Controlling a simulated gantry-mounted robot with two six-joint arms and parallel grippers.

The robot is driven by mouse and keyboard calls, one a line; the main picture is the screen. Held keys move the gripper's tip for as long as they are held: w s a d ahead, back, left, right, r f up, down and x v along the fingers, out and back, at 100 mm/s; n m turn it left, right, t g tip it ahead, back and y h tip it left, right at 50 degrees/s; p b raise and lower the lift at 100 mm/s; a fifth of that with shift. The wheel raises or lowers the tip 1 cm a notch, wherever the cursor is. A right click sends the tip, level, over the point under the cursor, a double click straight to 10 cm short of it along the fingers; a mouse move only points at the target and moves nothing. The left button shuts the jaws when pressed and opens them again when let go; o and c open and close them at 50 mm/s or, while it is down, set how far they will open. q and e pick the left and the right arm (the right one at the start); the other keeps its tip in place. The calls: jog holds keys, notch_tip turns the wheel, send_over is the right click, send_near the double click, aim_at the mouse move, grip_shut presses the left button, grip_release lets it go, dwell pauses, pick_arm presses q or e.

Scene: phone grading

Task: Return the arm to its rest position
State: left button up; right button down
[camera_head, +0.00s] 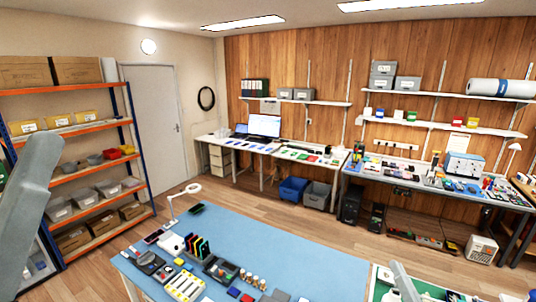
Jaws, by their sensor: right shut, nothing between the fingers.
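My right gripper (402,285) shows only in part at the bottom edge, right of centre, beside the right end of the blue-topped bench. It is shut, with nothing seen held in it. A large grey link of my left arm (32,200) fills the left edge of the view; its gripper is out of view. The blue bench top (300,252) lies below and in front of me. Several phones stand upright in a rack (198,247) on the bench's left part.
A ring lamp (185,193) stands at the bench's back left corner. Small devices and jars (250,279) crowd its front left; its middle and right are clear. A green-topped surface (440,291) with small items lies at bottom right. Orange shelves (95,205) stand left.

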jog(key=s+a+r+n+t+y+p, duration=0.1)
jog(key=a+r+t, duration=0.15)
jog(key=r, duration=0.55)
jog(key=s+a+r+n+t+y+p, duration=0.1)
jog(key=s+a+r, duration=0.15)
jog(key=r, duration=0.55)
jog(key=s+a+r+n+t, duration=0.1)
jog(key=s+r+n+t, duration=0.1)
jog(key=s+r, duration=0.5)
jog(key=s+a+r+n+t+y, duration=0.1)
jog(key=s+a+r+n+t, duration=0.1)
jog(key=s+r, duration=0.5)
notch_tip(320, 180, up, 4)
jog(key=shift+s+a+r+n+p, duration=0.15)
jog(key=shift+s+r+n+p, duration=0.15)
jog(key=shift+n, duration=0.5)
jog(key=shift+w+t, duration=0.1)
jog(key=shift+t, duration=0.15)
jog(key=shift+f, duration=0.1)
notch_tip(320, 180, down, 36)
jog(key=b, duration=3.5)
jog(key=shift+r, duration=0.25)
jog(key=shift+b, duration=0.3)
